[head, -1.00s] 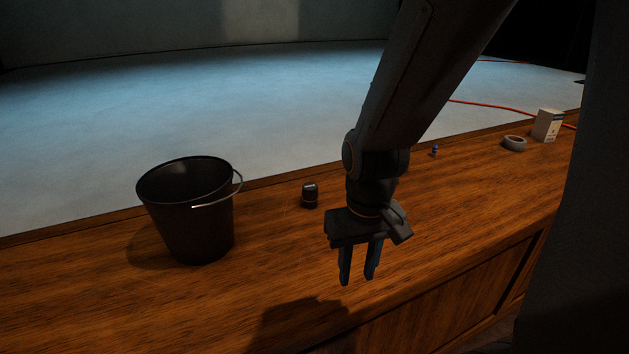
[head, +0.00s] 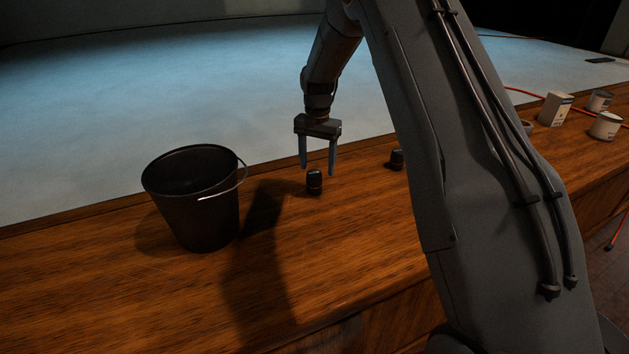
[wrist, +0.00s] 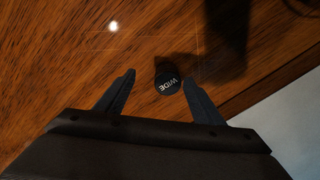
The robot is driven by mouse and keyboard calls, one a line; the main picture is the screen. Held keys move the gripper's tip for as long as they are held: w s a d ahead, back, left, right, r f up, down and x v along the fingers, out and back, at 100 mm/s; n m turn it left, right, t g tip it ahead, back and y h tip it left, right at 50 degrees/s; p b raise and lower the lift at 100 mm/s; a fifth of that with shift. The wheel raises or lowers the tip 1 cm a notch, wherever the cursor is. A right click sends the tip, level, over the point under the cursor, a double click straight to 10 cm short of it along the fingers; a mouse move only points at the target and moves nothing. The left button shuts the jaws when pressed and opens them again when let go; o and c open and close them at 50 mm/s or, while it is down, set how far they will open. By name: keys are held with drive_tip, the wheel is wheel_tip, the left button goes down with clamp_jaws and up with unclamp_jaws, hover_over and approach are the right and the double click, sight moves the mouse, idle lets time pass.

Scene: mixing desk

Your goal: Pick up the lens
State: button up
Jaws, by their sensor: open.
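The lens (head: 314,183) is a small black cylinder standing upright on the wooden desk, right of the bucket. In the wrist view the lens (wrist: 168,84) shows its round top, marked "WIDE". My gripper (head: 318,171) is open, points down and holds nothing. In the head view its fingertips appear just above the lens. In the wrist view the lens top lies between the tips of my gripper (wrist: 159,77), nearer the right finger. I cannot tell the exact height gap.
A black bucket (head: 195,215) with a wire handle stands left of the lens. Another dark cylinder (head: 396,159) is partly hidden by my arm. A white box (head: 555,109) and two cans, including a front can (head: 605,126), stand far right. The desk front (head: 180,300) is clear.

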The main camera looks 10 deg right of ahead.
sight(314, 173)
drive_tip(key=shift+w+f+m, duration=0.15)
drive_tip(key=shift+w+f, duration=0.1)
drive_tip(key=shift+w, duration=0.2)
drive_tip(key=shift+w+f+m, duration=0.15)
drive_tip(key=shift+w+f, duration=0.05)
drive_tip(key=shift+w, duration=0.25)
drive_tip(key=shift+w+f, duration=0.1)
drive_tip(key=shift+f, duration=0.2)
drive_tip(key=shift+w+a+f+p, duration=0.15)
drive_tip(key=shift+f+p, duration=0.8)
drive_tip(key=shift+f, duration=0.8)
drive_tip(key=shift+w+f+p, duration=0.15)
drive_tip(key=shift+f+p, duration=0.75)
drive_tip(key=shift+f, duration=0.85)
drive_tip(key=c, duration=1.4)
